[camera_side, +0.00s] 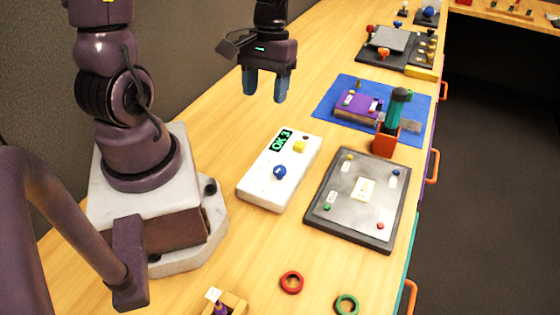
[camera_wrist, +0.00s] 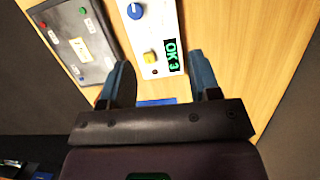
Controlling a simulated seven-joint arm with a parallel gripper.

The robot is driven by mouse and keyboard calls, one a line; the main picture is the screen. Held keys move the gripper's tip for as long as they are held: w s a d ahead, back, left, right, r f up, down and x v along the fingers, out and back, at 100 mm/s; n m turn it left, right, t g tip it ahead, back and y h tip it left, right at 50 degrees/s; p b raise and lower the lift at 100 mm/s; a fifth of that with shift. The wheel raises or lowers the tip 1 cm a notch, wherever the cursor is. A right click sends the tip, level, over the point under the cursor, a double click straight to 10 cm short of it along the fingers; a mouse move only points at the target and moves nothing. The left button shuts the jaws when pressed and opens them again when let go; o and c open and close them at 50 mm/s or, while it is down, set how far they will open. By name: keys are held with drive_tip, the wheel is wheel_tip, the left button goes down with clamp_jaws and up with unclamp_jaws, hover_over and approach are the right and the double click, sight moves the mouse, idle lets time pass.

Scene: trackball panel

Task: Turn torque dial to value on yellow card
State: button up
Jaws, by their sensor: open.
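A white box (camera_side: 256,189) on the bench carries a blue dial (camera_side: 280,171), a yellow button (camera_side: 299,146) and a dark display (camera_side: 282,140) with green characters. The characters appear upside down and seem to read "OK 3". In the wrist view the dial (camera_wrist: 135,11) is at the top, with the yellow button (camera_wrist: 151,57) nearer my fingers. A pale yellow card (camera_side: 364,189) lies on a grey plate (camera_side: 337,215) to the right of the box; its marking is too small to read. My gripper (camera_side: 265,96) is open and empty, above and behind the box, touching nothing.
An orange holder (camera_side: 385,138) with a green-handled tool (camera_side: 396,106) stands behind the plate. A blue mat (camera_side: 330,105) carries a purple block (camera_side: 358,104). A red ring (camera_side: 291,282) and a green ring (camera_side: 346,304) lie in front. Bare bench surrounds the box.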

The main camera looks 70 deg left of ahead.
sight(280, 169)
drive_tip(key=d+f+n, duration=0.1)
drive_tip(key=d+f, duration=0.1)
drive_tip(key=f, duration=0.3)
drive_tip(key=d+f+n+h, duration=0.1)
drive_tip(key=d+f+n, duration=0.1)
drive_tip(key=f, duration=0.3)
drive_tip(key=w+d+f+n, duration=0.1)
drive_tip(key=f+n, duration=0.1)
drive_tip(key=f, duration=0.3)
drive_tip(key=shift+d+h, duration=0.4)
drive_tip(key=shift+r, duration=0.1)
drive_tip(key=c, duration=0.9)
